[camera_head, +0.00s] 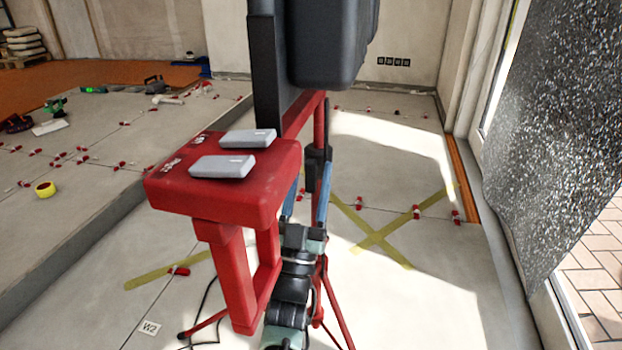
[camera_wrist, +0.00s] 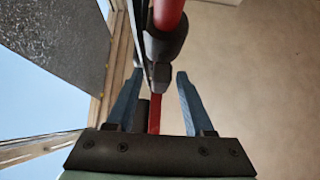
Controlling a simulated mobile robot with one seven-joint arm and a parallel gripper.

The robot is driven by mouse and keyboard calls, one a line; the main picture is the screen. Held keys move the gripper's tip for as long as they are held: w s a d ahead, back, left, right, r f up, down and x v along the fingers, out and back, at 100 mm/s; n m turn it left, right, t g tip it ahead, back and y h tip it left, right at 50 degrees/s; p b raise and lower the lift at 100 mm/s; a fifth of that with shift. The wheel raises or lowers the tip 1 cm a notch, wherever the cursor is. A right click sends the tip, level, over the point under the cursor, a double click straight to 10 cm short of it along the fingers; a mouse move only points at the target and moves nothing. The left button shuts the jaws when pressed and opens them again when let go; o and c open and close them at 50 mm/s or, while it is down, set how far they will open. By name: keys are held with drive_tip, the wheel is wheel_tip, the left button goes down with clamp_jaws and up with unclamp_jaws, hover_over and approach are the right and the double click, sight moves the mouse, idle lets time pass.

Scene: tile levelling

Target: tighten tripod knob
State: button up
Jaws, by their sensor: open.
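A red tripod (camera_head: 335,310) stands on the grey tiled floor, with its legs spread low down. A black clamp part (camera_head: 318,168) sits on its upright red pole, and it also shows in the wrist view (camera_wrist: 166,45). A small dark piece that looks like the knob (camera_wrist: 162,79) juts from this clamp towards my gripper. My gripper (camera_wrist: 160,74) is open, with one blue finger on each side of that piece. Gaps show between the fingers and the piece in the wrist view.
A red block (camera_head: 165,197) carrying two pale grey boxes (camera_head: 222,165) fills the near middle. A large black body (camera_head: 330,45) hides the tripod's upper part. Yellow tape (camera_head: 375,238) and several red clips lie on the floor. A speckled panel (camera_head: 550,130) stands at right.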

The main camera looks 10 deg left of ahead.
drive_tip(key=shift+w+r, duration=0.25)
clamp_jaws()
